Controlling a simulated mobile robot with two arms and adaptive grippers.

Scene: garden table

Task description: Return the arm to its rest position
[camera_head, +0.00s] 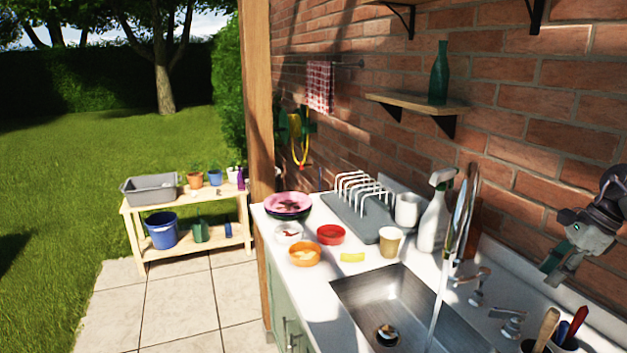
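My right gripper (562,262) shows at the right edge, in the air above the back of the counter and in front of the brick wall. It is seen side-on and small, with a teal pad at one fingertip. Nothing clearly shows in its grasp, and I cannot tell how far apart its fingers are. Its arm is cut off by the picture edge. My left gripper is not in view.
The counter (318,280) holds a sink (365,298), a tap (460,225), a spray bottle (433,215), a dish rack (350,215), bowls (304,254) and cups (390,243). Utensils (547,328) stand below my gripper. A shelf (415,101) juts from the wall.

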